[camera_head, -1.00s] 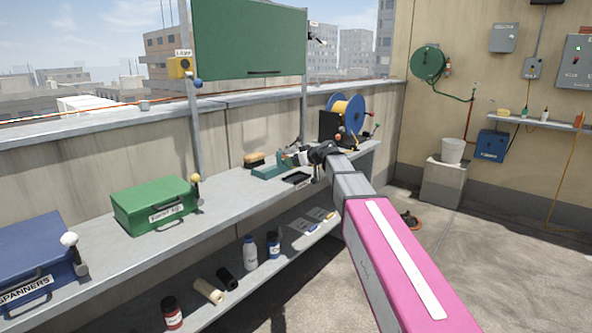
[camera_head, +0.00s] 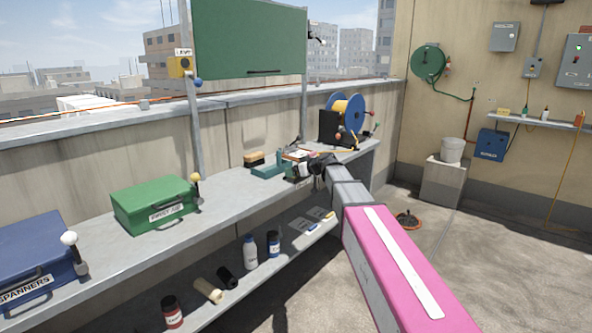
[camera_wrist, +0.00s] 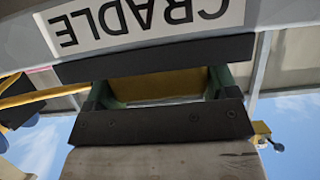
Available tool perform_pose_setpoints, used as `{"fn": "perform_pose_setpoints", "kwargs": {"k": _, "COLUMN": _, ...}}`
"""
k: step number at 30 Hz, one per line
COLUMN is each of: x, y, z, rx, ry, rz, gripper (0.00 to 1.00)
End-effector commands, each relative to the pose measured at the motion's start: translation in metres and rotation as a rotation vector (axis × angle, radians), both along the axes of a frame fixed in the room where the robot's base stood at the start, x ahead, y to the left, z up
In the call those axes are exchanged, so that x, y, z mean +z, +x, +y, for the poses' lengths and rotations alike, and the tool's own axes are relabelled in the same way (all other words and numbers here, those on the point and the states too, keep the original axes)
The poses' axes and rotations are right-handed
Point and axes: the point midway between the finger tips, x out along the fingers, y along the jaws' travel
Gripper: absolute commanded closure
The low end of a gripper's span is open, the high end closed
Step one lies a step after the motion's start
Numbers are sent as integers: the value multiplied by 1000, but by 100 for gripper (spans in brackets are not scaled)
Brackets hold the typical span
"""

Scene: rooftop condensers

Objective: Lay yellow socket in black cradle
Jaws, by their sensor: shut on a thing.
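My gripper (camera_head: 301,169) is over the bench, where my forearm's far end reaches the right-hand part of the top. In the wrist view my gripper (camera_wrist: 155,90) is shut on the yellow socket (camera_wrist: 155,87), a shaded yellow-brown strip between two dark bars with green parts at its ends. Most of the socket is hidden. An upside-down CRADLE label (camera_wrist: 145,22) lies just beyond the upper bar. The black cradle is largely covered by my gripper in the head view; I cannot tell whether the socket touches it.
A teal holder (camera_head: 268,170) stands just left of my gripper, with a brush-like block (camera_head: 254,159) behind it. A blue and yellow reel (camera_head: 347,112) stands to the right. A green box (camera_head: 155,203) is farther left; bare bench top (camera_head: 225,190) lies between.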

Motion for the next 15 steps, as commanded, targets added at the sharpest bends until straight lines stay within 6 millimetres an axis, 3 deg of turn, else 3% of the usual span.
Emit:
{"fn": "perform_pose_setpoints", "kwargs": {"k": 5, "x": -2, "y": 0, "z": 0, "rx": 0, "ry": 1, "rz": -1, "gripper": 46}}
{"fn": "perform_pose_setpoints", "kwargs": {"k": 6, "x": -2, "y": 0, "z": 0, "rx": 0, "ry": 0, "rz": 0, "gripper": 7}}
{"fn": "perform_pose_setpoints", "kwargs": {"k": 7, "x": -2, "y": 0, "z": 0, "rx": 0, "ry": 0, "rz": 0, "gripper": 0}}
{"fn": "perform_pose_setpoints", "kwargs": {"k": 15, "x": -2, "y": 0, "z": 0, "rx": 0, "ry": 0, "rz": 0, "gripper": 0}}
